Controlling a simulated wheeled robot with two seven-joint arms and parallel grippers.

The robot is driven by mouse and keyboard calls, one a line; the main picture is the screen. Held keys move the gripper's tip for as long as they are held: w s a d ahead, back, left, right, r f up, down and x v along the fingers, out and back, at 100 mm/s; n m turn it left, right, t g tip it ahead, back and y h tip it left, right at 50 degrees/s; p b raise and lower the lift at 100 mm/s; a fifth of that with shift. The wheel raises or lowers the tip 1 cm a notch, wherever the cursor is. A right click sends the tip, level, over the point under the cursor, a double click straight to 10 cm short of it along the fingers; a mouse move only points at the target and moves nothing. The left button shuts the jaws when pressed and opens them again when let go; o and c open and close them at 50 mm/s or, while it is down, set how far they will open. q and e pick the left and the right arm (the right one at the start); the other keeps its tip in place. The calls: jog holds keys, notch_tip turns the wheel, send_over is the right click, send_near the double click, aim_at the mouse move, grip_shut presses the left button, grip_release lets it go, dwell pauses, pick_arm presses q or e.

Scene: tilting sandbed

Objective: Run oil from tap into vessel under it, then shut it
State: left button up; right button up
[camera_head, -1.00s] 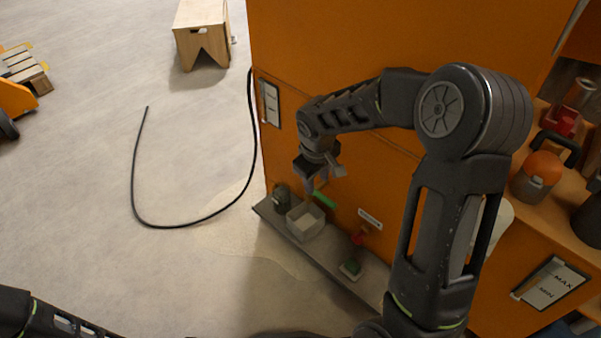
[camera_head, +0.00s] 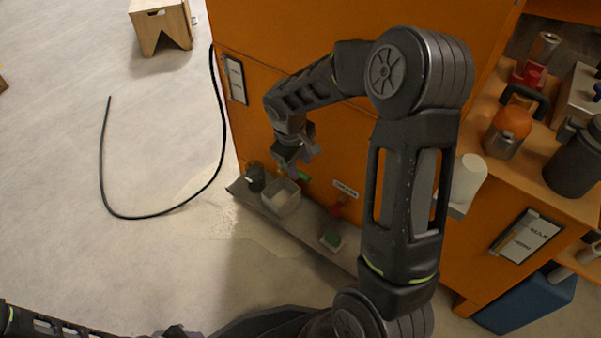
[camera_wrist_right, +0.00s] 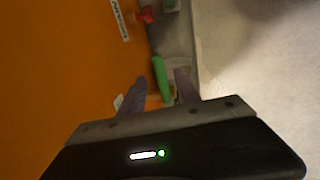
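A green tap handle (camera_head: 303,175) sticks out low on the orange cabinet's front, just above a pale square vessel (camera_head: 281,198) on the grey ledge. My right gripper (camera_head: 294,161) is at this handle, above the vessel. In the right wrist view the green handle (camera_wrist_right: 161,80) lies between the two spread fingers of the right gripper (camera_wrist_right: 161,86), with a narrow gap visible. The tap's spout and any oil flow cannot be made out. My left arm enters at the bottom left; its gripper is cut off or unclear at the bottom edge.
A second tap with a red handle (camera_head: 338,207) and a green-topped item (camera_head: 331,238) are farther right along the ledge. A dark jar (camera_head: 255,177) stands left of the vessel. A black hose (camera_head: 150,217) and a wet-looking patch lie on the floor. Shelves with containers are right.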

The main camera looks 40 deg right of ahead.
aim_at(301, 173)
jog(key=f, duration=0.1)
jog(key=f+b, duration=0.1)
jog(key=f, duration=0.1)
jog(key=shift+w+d+f, duration=0.1)
jog(key=shift+d+f, duration=0.05)
jog(key=shift+d, duration=0.2)
jog(key=shift+c, duration=0.3)
grip_shut()
dwell(0.8)
